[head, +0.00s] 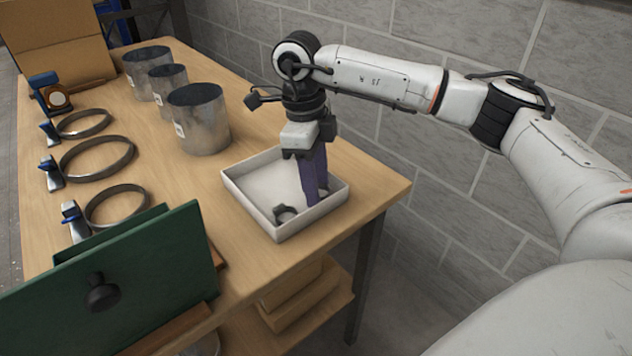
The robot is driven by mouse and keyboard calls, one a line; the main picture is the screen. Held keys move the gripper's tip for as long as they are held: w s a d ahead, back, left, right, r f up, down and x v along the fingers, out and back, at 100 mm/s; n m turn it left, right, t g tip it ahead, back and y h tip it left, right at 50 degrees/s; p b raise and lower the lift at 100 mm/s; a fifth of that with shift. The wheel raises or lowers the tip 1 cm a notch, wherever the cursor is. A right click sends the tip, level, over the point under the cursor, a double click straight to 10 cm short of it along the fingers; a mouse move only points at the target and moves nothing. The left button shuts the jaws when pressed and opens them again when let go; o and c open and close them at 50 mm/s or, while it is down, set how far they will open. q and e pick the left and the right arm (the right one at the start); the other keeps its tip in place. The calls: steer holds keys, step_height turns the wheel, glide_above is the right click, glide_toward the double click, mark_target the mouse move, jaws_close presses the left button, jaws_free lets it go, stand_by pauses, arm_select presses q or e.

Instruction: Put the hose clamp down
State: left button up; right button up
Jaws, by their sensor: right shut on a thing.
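My right gripper (316,193) reaches down from above into a shallow white tray (243,202) near the table's right end. Its long purple fingers are shut, with a small dark piece, which looks like the hose clamp (323,186), at their tips. The fingers hide most of this piece, and I cannot tell whether it touches the tray floor. Another small dark grey clamp-like ring (285,214) lies in the tray's near corner, left of the fingertips. My left gripper is not in view.
Three metal duct cylinders (200,120) stand behind the tray to the left. Three large dark rings (97,158) with blue-and-grey devices lie farther left. A green panel with a black knob (150,265) stands at the front. A grey block wall (400,60) is behind.

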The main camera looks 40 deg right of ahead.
steer(key=shift+f, duration=0.1)
steer(key=shift+f, duration=0.15)
steer(key=o, duration=0.7)
steer(key=shift+o, duration=0.2)
step_height(320, 180, up, 12)
steer(key=w, duration=0.1)
steer(key=shift+a+p, duration=0.35)
steer(key=shift+a, duration=0.1)
